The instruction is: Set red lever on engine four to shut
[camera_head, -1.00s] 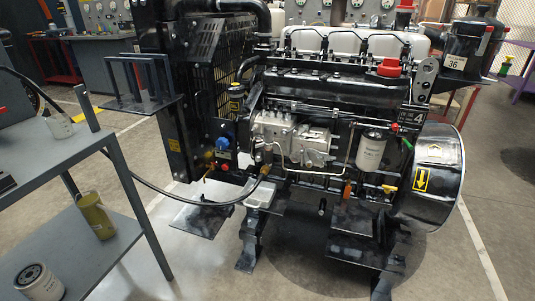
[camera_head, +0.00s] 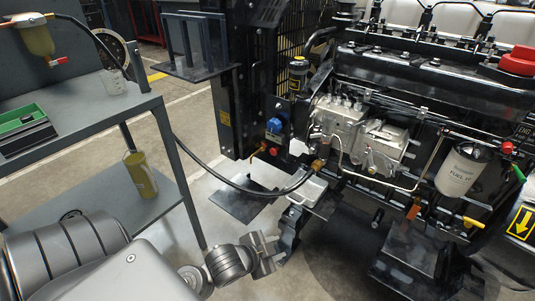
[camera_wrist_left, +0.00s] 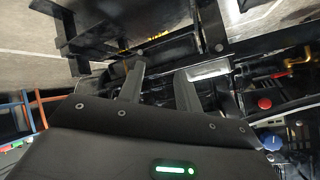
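Engine four (camera_head: 430,80) is the black engine at right in the head view; only part of its label (camera_head: 524,132) shows. On its left side is a small red part (camera_head: 274,151) below a blue fitting (camera_head: 273,126), beside a small brass-coloured valve (camera_head: 257,152). I cannot tell which red part is the lever. In the left wrist view a round red knob (camera_wrist_left: 264,103) and a red handle with yellow (camera_wrist_left: 300,57) show at right. My left gripper (camera_head: 266,253) is low in front of the engine, below these parts. Its fingers (camera_wrist_left: 160,78) are apart and empty.
A grey shelf (camera_head: 95,110) stands at left, with a green tray (camera_head: 25,122) and a yellowish cup (camera_head: 141,174). A black hose (camera_head: 225,182) runs from the shelf side to the engine. A white fuel filter (camera_head: 461,170) hangs at right.

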